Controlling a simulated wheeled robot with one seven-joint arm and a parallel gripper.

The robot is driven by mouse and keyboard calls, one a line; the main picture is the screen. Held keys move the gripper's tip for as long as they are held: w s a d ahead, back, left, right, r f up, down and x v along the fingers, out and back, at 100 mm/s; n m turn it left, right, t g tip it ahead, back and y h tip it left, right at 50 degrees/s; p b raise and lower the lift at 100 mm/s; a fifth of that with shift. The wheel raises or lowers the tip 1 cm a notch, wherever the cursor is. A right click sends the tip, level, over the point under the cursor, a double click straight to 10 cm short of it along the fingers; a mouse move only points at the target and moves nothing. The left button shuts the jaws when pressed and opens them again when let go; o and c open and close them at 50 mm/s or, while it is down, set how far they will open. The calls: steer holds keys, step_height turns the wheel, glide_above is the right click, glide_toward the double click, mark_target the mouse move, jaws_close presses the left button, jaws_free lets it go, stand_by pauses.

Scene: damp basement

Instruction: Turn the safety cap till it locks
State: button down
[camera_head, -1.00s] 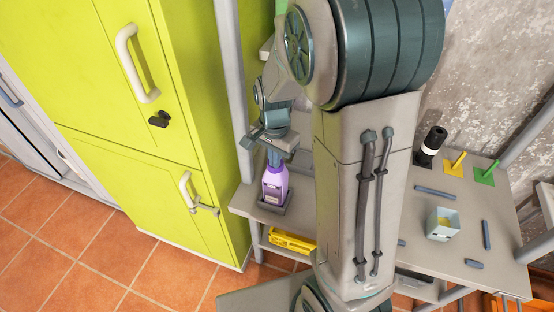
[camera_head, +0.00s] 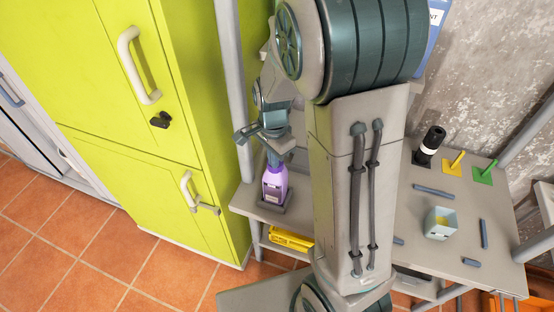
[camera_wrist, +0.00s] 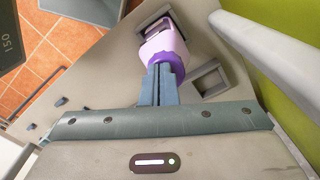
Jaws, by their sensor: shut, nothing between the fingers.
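A lilac bottle (camera_head: 275,187) with a pale label stands in a dark square holder (camera_head: 287,206) at the left end of the grey bench. In the wrist view the lilac bottle (camera_wrist: 163,42) shows with its darker purple cap (camera_wrist: 168,62) facing the fingers. My gripper (camera_head: 273,158) is above the bottle, pointing down. In the wrist view my gripper's (camera_wrist: 161,72) two blue-grey fingers are together, with their tips at the cap. Nothing shows between them; whether they touch the cap I cannot tell. The fingers hide part of the cap.
A yellow-green cabinet (camera_head: 190,120) and a grey post (camera_head: 232,80) stand close on the left. The bench (camera_head: 410,230) also carries a black cylinder (camera_head: 432,141), a pale box (camera_head: 440,222) and several grey bars. A yellow object (camera_head: 290,240) lies below.

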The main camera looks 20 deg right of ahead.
steer(key=shift+m+p, duration=0.45)
steer(key=shift+m, duration=0.35)
steer(key=shift+w+a+f+m+p, duration=0.1)
steer(key=shift+m+p, duration=0.25)
steer(key=shift+m, duration=0.35)
steer(key=shift+a+m+p, duration=0.1)
steer(key=shift+m+p, duration=0.25)
steer(key=shift+m, duration=0.35)
steer(key=shift+w+r+p, duration=0.1)
steer(key=shift+r+p, duration=1.85)
steer(key=shift+r, duration=1.65)
